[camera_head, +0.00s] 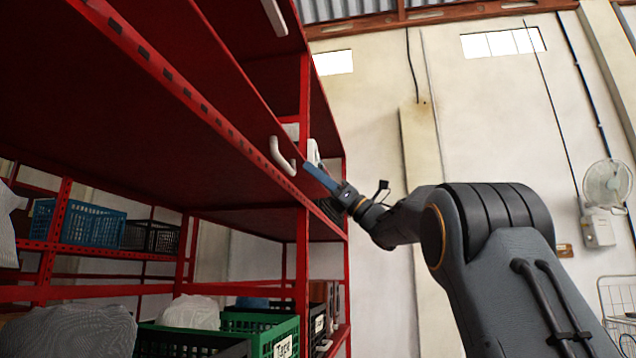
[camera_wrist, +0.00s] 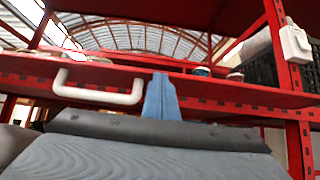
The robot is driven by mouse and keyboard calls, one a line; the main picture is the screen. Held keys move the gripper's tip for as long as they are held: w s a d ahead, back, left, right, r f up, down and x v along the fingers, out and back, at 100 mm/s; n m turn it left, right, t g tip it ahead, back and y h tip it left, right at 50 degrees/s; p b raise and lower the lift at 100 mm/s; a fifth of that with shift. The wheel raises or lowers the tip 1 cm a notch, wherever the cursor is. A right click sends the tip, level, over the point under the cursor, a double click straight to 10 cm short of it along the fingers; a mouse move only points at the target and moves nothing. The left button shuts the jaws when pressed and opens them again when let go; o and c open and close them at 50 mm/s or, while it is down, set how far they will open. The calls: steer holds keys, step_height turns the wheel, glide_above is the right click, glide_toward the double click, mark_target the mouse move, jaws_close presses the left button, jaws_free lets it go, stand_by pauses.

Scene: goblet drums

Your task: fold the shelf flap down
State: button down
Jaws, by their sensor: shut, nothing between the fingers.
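The shelf flap (camera_head: 238,98) is a long red panel along the front of the red rack, standing up at a slant above a beam. A white bar handle (camera_head: 283,157) is fixed to it. In the wrist view the flap (camera_wrist: 220,90) is a narrow red strip seen at a shallow angle, with the white handle (camera_wrist: 98,96) left of centre. My gripper (camera_head: 310,168) has its blue fingers together and empty, just right of the handle in the head view. The wrist view also shows the fingers (camera_wrist: 160,80) right of the handle; whether they touch the flap is unclear.
A red post (camera_head: 304,100) stands beside the flap, with a white box (camera_wrist: 295,43) on a post in the wrist view. Blue crates (camera_head: 80,222) and green crates (camera_head: 262,328) sit on lower shelves. A second white handle (camera_head: 274,16) is higher up.

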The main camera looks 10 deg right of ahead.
stand_by(0.5)
steer(key=a+f+b+v, duration=0.1)
steer(key=b+v, duration=0.7)
steer(key=v, duration=0.5)
steer(key=shift+w, duration=0.25)
